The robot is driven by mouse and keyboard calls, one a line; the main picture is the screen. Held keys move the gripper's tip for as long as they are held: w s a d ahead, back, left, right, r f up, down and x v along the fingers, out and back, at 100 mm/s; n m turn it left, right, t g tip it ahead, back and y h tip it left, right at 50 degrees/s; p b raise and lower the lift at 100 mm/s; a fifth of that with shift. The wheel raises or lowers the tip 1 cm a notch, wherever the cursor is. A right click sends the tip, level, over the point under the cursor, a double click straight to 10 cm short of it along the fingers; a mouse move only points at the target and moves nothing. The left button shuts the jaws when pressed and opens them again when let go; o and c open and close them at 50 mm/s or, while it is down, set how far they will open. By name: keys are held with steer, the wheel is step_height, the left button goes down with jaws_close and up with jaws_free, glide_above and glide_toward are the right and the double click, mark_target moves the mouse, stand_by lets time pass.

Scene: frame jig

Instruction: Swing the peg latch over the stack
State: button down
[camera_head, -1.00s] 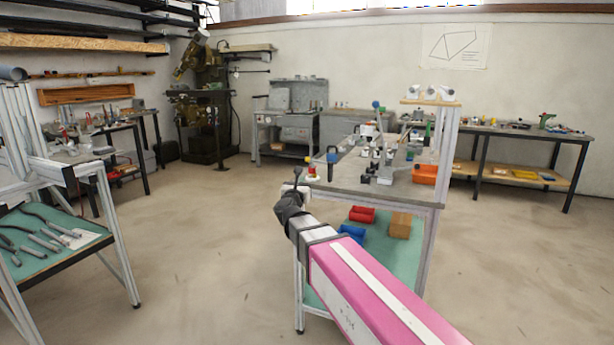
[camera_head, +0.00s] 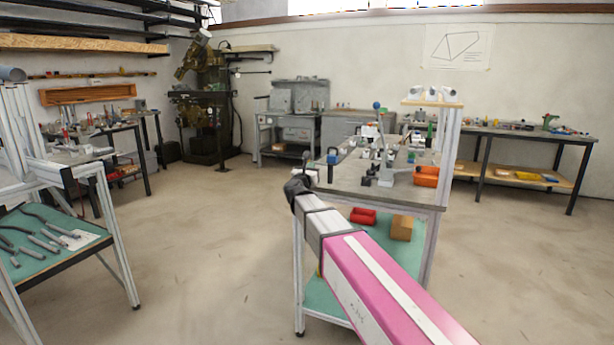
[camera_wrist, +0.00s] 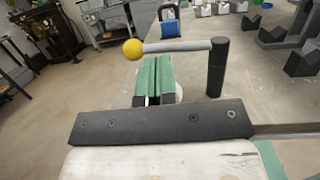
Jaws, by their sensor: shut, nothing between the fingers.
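The peg latch (camera_wrist: 185,46) shows in the wrist view as a grey rod fixed to a dark upright post (camera_wrist: 216,70), with a yellow ball (camera_wrist: 132,49) at its left end. My gripper (camera_wrist: 157,60) shows there as two green fingers lying side by side, shut and empty. Their tips are right by the rod's near side; I cannot tell if they touch it. A pale round edge (camera_wrist: 179,92), perhaps part of the stack, shows beside the fingers; the rest is hidden. In the head view my gripper (camera_head: 302,184) is at the workbench's near left corner and hides most of the latch.
The grey workbench (camera_head: 350,178) holds a blue-bodied piece (camera_head: 331,158), several grey blocks and an orange bin (camera_head: 426,176). Uprights carry a small shelf (camera_head: 432,103) at its right. A lower shelf holds red cylinders (camera_head: 362,216) and a wooden block (camera_head: 401,228). Open floor lies left.

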steer(key=shift+x, duration=0.9)
